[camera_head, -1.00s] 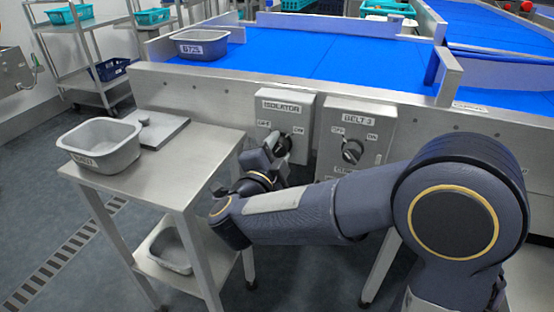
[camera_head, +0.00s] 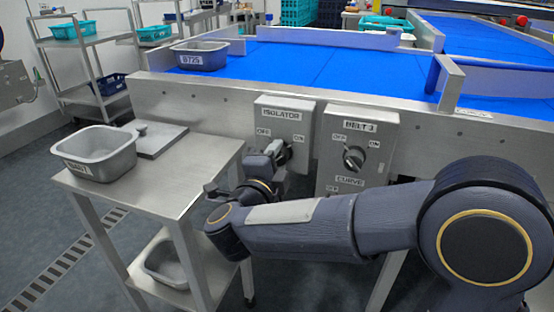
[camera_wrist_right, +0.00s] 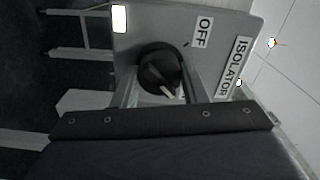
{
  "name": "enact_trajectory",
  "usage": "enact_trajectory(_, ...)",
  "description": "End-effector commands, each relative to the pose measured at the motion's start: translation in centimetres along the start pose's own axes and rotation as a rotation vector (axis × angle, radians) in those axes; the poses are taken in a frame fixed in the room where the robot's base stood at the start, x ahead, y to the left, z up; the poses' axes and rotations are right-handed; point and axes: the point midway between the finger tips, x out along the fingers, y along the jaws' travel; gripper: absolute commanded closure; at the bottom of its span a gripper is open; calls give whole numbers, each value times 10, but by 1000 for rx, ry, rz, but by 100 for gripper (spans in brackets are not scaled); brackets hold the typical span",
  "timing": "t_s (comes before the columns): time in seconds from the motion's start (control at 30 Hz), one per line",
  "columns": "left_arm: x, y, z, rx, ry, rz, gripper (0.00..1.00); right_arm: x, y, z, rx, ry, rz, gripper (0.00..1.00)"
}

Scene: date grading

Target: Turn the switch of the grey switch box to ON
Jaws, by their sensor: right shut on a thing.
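The grey switch box labelled ISOLATOR (camera_head: 300,118) is fixed to the conveyor's front, with OFF at left and ON at right. Its black rotary switch (camera_wrist_right: 158,66) shows clearly in the right wrist view, with a pale mark towards the lower right there, away from the OFF label. The gripper partly hides the switch in the head view. The ON label is not visible in the wrist view. My left gripper is out of view.
A second box labelled BELT 3 (camera_head: 384,124), with its own black knob (camera_head: 354,157), is close at right. A steel table (camera_head: 190,182) with a grey tub (camera_head: 118,166) stands at left. The blue belt (camera_head: 300,62) runs behind.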

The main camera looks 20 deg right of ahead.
Motion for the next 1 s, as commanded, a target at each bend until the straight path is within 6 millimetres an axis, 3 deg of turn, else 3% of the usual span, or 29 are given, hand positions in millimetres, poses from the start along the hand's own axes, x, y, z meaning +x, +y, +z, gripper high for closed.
enact_trajectory(0.03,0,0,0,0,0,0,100,0,2,0,0,0,4,83)
enact_trajectory(0.07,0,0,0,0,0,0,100,0,2,0,0,0,3,57)
enact_trajectory(0.2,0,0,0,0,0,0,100,0,1,0,0,0,2,39)
enact_trajectory(0.57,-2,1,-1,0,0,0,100,-6,-1,0,-1,-1,0,39)
enact_trajectory(1.0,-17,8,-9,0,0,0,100,-72,0,1,-2,-3,1,39)
